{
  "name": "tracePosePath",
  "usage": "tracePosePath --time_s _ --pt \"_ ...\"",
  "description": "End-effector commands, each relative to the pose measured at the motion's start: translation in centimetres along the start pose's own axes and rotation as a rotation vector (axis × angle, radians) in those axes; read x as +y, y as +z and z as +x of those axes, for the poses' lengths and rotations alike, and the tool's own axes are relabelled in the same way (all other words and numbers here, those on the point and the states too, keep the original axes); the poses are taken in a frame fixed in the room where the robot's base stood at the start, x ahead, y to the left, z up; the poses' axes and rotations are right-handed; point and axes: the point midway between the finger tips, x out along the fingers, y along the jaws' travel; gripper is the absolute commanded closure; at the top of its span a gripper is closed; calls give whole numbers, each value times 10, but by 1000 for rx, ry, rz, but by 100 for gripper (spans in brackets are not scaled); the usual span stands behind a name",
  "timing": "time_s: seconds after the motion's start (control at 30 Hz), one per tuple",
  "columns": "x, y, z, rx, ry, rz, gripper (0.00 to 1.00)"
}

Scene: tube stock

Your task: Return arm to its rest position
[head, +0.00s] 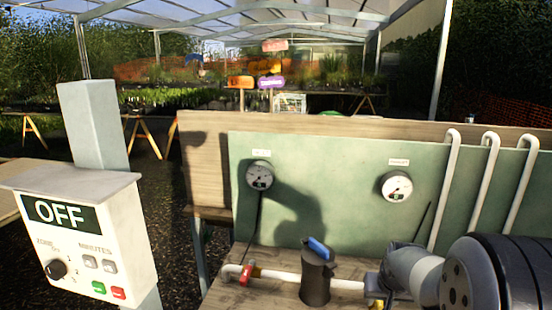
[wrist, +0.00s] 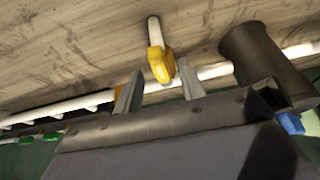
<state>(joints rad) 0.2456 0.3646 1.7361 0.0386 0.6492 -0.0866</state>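My arm (head: 505,275) reaches in from the lower right in the head view, low over the bench with the white pipe. My gripper (wrist: 160,72) shows in the wrist view with its two fingers spread apart and nothing held between them. A yellow valve handle (wrist: 158,62) on the white pipe lies just beyond the gap between the fingers; I cannot tell whether they touch it.
A dark cylinder with a blue lever (head: 320,250) and a red valve (head: 247,275) stand along the pipe. Behind are a green panel (head: 330,210) with two gauges and upright white pipes (head: 485,185). A control box reading OFF (head: 80,235) is at left.

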Motion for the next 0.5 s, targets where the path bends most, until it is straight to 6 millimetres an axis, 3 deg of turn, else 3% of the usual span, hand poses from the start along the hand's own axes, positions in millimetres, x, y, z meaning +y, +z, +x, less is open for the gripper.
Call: tracePosePath --time_s 0.07,0.5 --pt "-1 1 12 -3 1 3 62" --pt "-5 0 9 -1 71 172 62"
